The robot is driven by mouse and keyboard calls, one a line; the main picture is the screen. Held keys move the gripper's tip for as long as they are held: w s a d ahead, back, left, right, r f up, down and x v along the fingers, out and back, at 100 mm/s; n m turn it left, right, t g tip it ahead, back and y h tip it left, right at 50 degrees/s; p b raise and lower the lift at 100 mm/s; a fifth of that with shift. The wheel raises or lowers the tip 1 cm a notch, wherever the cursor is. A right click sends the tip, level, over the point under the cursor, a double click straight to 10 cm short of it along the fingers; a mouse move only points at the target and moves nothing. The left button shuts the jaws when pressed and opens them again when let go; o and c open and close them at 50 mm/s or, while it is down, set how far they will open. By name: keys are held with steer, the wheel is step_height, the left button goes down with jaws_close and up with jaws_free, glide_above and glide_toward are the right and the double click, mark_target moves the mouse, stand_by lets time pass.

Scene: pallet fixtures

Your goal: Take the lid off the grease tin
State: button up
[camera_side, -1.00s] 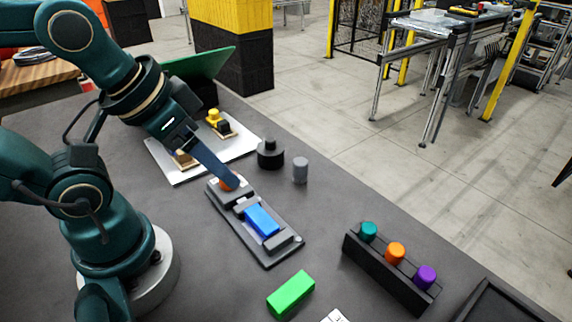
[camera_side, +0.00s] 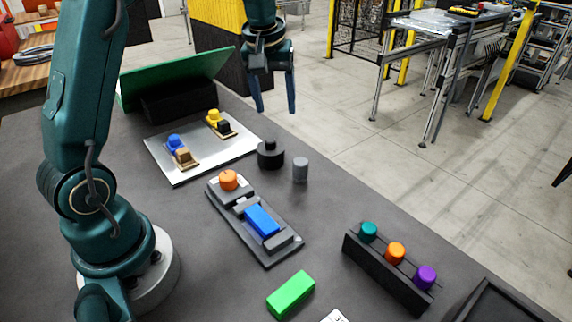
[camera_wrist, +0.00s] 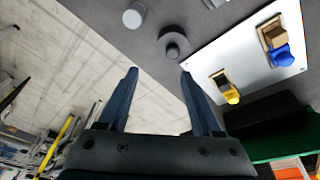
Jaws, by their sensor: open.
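The grease tin (camera_side: 270,155) is a short, wide black cylinder standing upright on the dark table. Its lid (camera_side: 270,146) has a narrower knob on top and sits on the tin. The tin also shows in the wrist view (camera_wrist: 176,46), just beyond the fingertips and slightly right of centre. My gripper (camera_side: 276,108) is open and empty, with its fingers pointing down, raised well above the table. It is apart from the tin and appears above it in the side view. The seam between lid and tin is too small to make out.
A grey cylinder (camera_side: 300,169) stands close beside the tin. A pale plate (camera_side: 190,166) with blue and yellow pieces lies to the left. A fixture (camera_side: 270,256) holds a blue block and an orange knob (camera_side: 228,180). A rack (camera_side: 385,275) carries coloured knobs.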

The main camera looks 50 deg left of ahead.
mark_target(270, 139)
steer(key=shift+n+g, duration=0.3)
steer(key=shift+g, duration=0.4)
steer(key=a+f, duration=0.1)
steer(key=f, duration=0.4)
steer(key=a+f, duration=0.1)
steer(key=f, duration=0.2)
steer(key=shift+w+a+f, duration=0.15)
steer(key=shift+a+f, duration=0.05)
steer(key=shift+a, duration=0.15)
steer(key=shift+w+f, duration=0.1)
steer(key=shift+f, duration=0.55)
jaws_close()
